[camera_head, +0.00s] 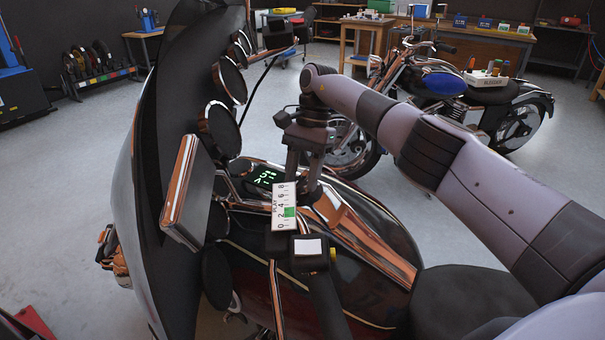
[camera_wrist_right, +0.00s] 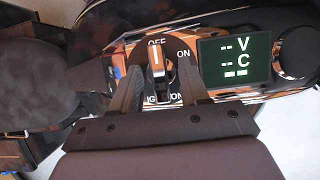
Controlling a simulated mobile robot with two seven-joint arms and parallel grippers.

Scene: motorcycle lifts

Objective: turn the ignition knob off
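The ignition knob (camera_wrist_right: 156,68) shows in the right wrist view on a dark round plate printed OFF, ON and IGN ON. In the head view my right gripper (camera_head: 303,165) reaches down over the motorcycle's console, and the knob is hidden there. A lit display (camera_wrist_right: 235,59) beside the knob shows dashes with V and C. My left gripper is out of view.
In the head view a white scale card marked PLAY (camera_head: 284,207) stands just in front of the gripper. Handlebar controls (camera_head: 309,250), round mirrors or gauges (camera_head: 229,80) and the fairing (camera_head: 160,110) crowd the left. Another motorcycle (camera_head: 475,90) stands behind.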

